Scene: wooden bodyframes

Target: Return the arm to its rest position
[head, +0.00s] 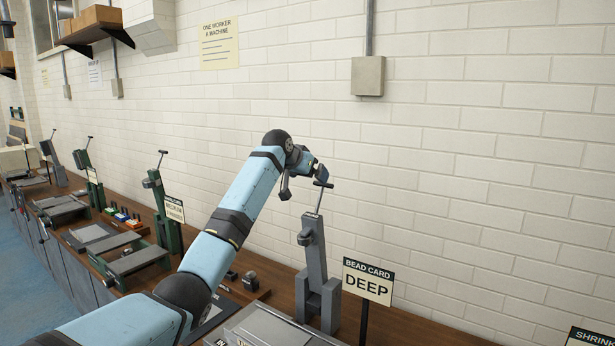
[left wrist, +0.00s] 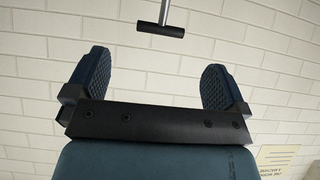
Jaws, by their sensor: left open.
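My left arm (head: 236,210), blue with black joints, reaches up from the lower left in the head view. Its gripper (head: 304,181) is beside the T-shaped lever handle (head: 323,184) of a grey bench machine (head: 314,250). In the left wrist view the gripper (left wrist: 157,70) is open wide with nothing between its fingers. The dark crossbar of the handle (left wrist: 160,29) shows past the fingertips, apart from them. My right gripper is not in view.
A bead card sign reading DEEP (head: 367,282) stands right of the grey machine. Green lever machines (head: 165,208) line the wooden bench (head: 420,327) to the left. A brick wall (head: 470,150) is behind, with a grey box (head: 368,76) on it.

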